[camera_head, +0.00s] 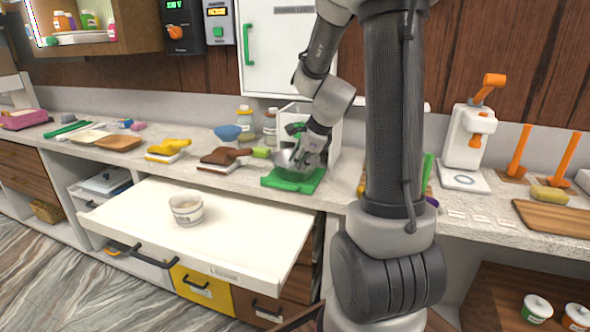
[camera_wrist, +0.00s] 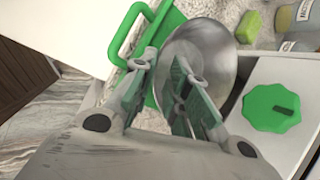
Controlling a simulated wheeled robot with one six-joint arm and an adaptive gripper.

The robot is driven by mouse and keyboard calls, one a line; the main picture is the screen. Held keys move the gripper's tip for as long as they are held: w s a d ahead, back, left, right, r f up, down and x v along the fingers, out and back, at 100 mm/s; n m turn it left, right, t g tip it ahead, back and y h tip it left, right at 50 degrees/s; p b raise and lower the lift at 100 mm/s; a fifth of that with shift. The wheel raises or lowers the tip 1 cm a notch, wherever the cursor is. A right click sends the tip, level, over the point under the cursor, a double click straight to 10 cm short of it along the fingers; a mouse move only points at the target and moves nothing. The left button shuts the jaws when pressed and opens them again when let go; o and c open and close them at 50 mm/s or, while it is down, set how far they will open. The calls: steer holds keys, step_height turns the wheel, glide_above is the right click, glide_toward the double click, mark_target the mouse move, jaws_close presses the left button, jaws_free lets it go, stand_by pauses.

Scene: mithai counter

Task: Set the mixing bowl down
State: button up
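The mixing bowl (camera_head: 284,158) is silvery metal and sits at the green mat (camera_head: 293,182) on the counter, partly hidden by my gripper. I cannot tell from the head view whether it rests flat on the mat. In the wrist view the bowl (camera_wrist: 208,52) fills the upper middle, with the green mat (camera_wrist: 160,28) and its handle to its left. My gripper (camera_head: 303,158) is at the bowl's rim. In the wrist view the two fingers (camera_wrist: 164,62) stand apart with a visible gap, one over the bowl and one beside its near-left edge.
A white box with a green knob (camera_wrist: 272,108) stands close to the right of my gripper.

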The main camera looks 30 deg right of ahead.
steer(key=a+v, duration=0.1)
steer(key=v, duration=0.7)
steer(key=s+a+r+n, duration=0.2)
steer(key=s+a+n, duration=0.1)
steer(key=s+n, duration=0.7)
steer(key=s+a+r+n+g+h, duration=0.1)
steer(key=s+a+n, duration=0.3)
steer(key=s+n, duration=0.6)
steer(key=r+n, duration=0.1)
steer(key=n, duration=0.3)
steer(key=shift+s+a+r+n+g, duration=0.2)
steer(key=shift+s+r+n+g, duration=0.1)
steer(key=shift+r, duration=0.05)
